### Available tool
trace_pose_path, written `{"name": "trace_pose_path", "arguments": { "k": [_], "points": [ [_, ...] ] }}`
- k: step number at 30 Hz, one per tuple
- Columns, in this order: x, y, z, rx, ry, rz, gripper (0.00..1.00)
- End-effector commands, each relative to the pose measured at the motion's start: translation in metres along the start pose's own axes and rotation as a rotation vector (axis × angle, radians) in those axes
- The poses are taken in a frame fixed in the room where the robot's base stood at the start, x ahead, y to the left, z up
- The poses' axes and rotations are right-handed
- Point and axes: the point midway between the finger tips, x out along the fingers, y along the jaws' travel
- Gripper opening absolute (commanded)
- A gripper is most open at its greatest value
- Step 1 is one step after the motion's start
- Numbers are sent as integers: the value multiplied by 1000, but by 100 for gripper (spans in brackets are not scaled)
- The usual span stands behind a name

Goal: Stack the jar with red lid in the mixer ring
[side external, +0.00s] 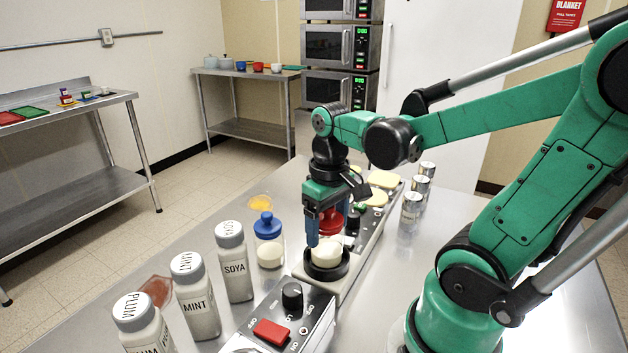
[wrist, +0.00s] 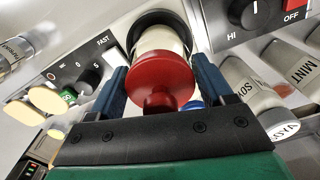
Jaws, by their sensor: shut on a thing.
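The jar with red lid (side external: 327,254) stands roughly upright at the black mixer ring (side external: 327,272), its cream-coloured lower part within the ring's outline. Its red lid (wrist: 160,76) fills the middle of the wrist view, with the pale body beyond it and the dark ring (wrist: 137,22) around the far end. My gripper (side external: 330,240) points down over the ring, with blue fingers on either side of the jar. It is shut on the jar; the fingers also flank it in the wrist view (wrist: 160,85). Whether the jar's base touches the bottom is hidden.
A blue-lidded jar (side external: 269,254) stands left of the ring. Soya (side external: 234,262), mint (side external: 194,297) and plum (side external: 147,325) bottles line the left. A control box with a red switch (side external: 272,332) is in front. Silver cans (side external: 411,212) stand at the right.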

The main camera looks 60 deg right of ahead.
Motion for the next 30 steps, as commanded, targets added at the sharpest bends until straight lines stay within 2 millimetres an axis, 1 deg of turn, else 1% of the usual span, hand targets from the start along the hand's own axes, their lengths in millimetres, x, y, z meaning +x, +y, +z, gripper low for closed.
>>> {"name": "trace_pose_path", "arguments": {
  "k": [8,14,15,17,18,26,30],
  "points": [
    [1,0,0,0,0,0,0],
    [7,0,0,0,0,0,0],
    [8,0,0,0,0,0,76],
    [7,0,0,0,0,0,93],
    [7,0,0,0,0,0,100],
    [6,0,0,0,0,0,100],
    [-1,0,0,0,0,0,100]
  ]
}}
